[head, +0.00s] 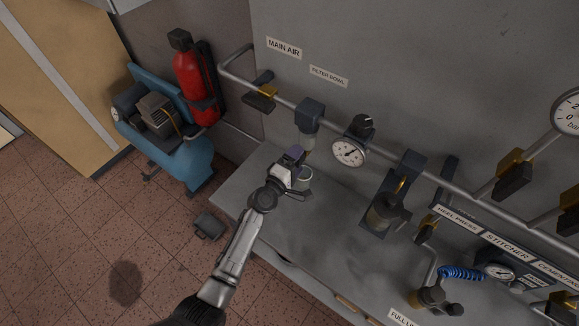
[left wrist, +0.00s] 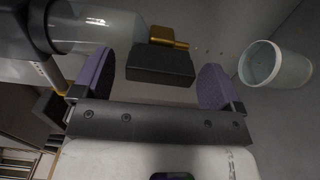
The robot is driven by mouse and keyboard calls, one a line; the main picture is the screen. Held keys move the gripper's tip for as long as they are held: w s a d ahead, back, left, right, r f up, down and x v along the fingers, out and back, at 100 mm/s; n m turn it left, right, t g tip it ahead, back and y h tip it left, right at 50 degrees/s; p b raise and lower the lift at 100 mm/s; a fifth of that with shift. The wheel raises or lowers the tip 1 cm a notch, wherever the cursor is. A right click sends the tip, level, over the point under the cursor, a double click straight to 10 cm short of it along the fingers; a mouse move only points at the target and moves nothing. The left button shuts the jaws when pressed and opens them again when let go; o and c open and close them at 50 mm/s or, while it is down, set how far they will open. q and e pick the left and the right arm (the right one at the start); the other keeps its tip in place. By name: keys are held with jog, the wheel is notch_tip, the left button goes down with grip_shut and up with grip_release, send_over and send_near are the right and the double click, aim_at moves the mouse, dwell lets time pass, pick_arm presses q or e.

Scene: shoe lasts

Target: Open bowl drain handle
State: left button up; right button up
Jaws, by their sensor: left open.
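The filter bowl unit (head: 308,116) hangs on the pipe under the FILTER BOWL label, a dark head with a clear bowl below. In the left wrist view the clear bowl (left wrist: 95,27) is at the upper left. The drain handle (left wrist: 160,65) is a black block on a brass stem (left wrist: 166,38) at the bowl's end. My left gripper (head: 294,160) is just below the bowl. In the left wrist view its purple fingers (left wrist: 156,86) are open, with the handle between them in the picture. I cannot tell whether either finger touches it. My right gripper is not seen.
A pressure gauge (head: 348,152) and the pipe (head: 385,163) are to the right. A blue compressor (head: 180,150) stands left.

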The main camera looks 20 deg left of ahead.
pick_arm(q)
jog(key=s+a, duration=0.2)
jog(key=s, duration=1.1)
jog(key=shift+s+a, duration=0.2)
jog(key=shift+a, duration=0.1)
